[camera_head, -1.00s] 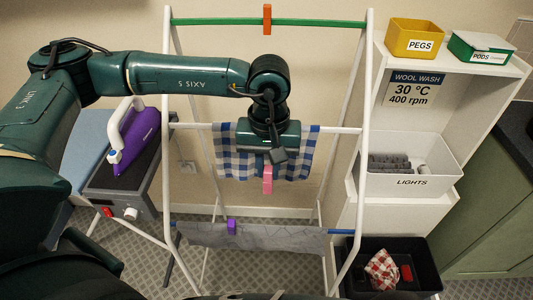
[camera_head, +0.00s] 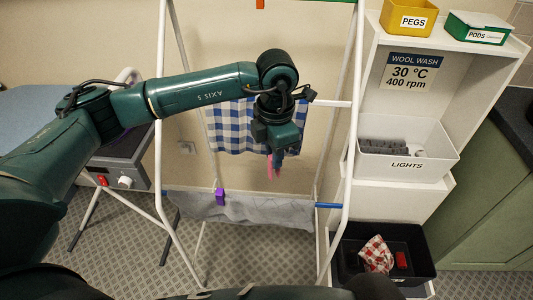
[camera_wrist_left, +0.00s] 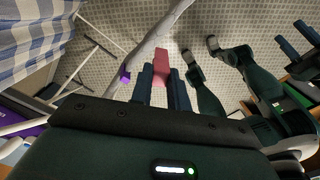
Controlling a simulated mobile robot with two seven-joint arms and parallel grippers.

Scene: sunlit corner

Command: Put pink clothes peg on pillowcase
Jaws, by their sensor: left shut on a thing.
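My left gripper (camera_head: 275,152) is shut on the pink clothes peg (camera_head: 270,170), whose free end points out beyond the fingers. In the left wrist view the pink peg (camera_wrist_left: 161,67) sits between the fingertips of my left gripper (camera_wrist_left: 160,86). In the head view the peg shows just below the blue-and-white checked cloth (camera_head: 228,125) and above the grey cloth (camera_head: 265,208). The grey cloth hangs on the low blue rail and has a purple peg (camera_head: 220,196) on it. No label shows which cloth is the pillowcase. My right gripper (camera_wrist_left: 288,30) shows with parted fingers.
The white drying rack (camera_head: 160,170) frames both cloths. An orange peg (camera_head: 260,3) is on its top rail. At right are a white shelf (camera_head: 390,190), a LIGHTS bin (camera_head: 405,165) and a black tray (camera_head: 420,265) with a red checked cloth (camera_head: 376,254).

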